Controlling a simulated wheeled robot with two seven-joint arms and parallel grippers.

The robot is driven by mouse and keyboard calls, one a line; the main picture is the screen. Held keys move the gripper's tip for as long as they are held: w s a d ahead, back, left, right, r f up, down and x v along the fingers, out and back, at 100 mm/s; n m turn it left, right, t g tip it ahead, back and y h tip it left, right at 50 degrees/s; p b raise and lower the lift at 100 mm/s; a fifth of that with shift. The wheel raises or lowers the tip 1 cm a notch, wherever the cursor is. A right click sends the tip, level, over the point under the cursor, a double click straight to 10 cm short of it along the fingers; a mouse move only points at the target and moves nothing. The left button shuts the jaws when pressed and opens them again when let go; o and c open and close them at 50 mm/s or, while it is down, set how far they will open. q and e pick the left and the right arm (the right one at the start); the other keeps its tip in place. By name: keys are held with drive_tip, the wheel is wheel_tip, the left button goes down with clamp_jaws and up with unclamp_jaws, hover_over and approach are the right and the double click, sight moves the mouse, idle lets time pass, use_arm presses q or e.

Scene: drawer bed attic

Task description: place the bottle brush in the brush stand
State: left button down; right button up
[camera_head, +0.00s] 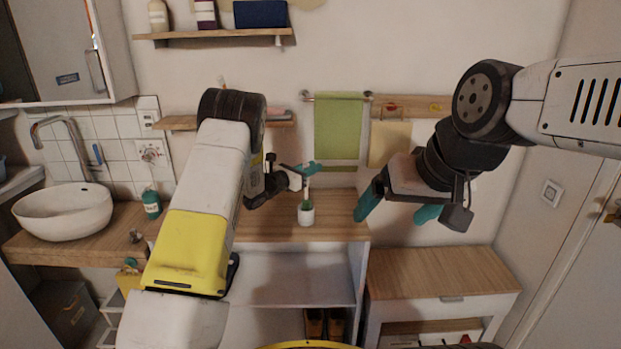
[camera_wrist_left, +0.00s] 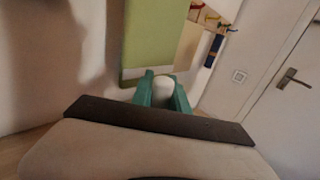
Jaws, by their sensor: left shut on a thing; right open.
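My left gripper (camera_head: 308,168) is shut on the upper end of the bottle brush (camera_head: 307,186), above the wooden counter (camera_head: 270,228). The brush hangs roughly upright, with a white handle and a green lower part. The white brush stand (camera_head: 306,217) is a small cup on the counter, directly below. The brush's green lower end meets the cup's rim in the picture; I cannot tell how deep it sits. In the left wrist view the rounded white handle end (camera_wrist_left: 164,86) shows between my teal fingertips; the stand is hidden there. My right gripper (camera_head: 398,209) is open and empty, right of the stand.
A green towel (camera_head: 338,128) and a yellow cloth (camera_head: 389,143) hang on the wall behind. A teal bottle (camera_head: 152,204) stands by the white basin (camera_head: 64,210) at the left. A lower wooden cabinet (camera_head: 440,272) is at the right with a clear top.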

sight(306, 189)
use_arm(q)
drive_tip(key=shift+f, duration=1.6)
drive_tip(key=c, duration=1.3)
unclamp_jaws()
drive_tip(key=shift+f, duration=0.1)
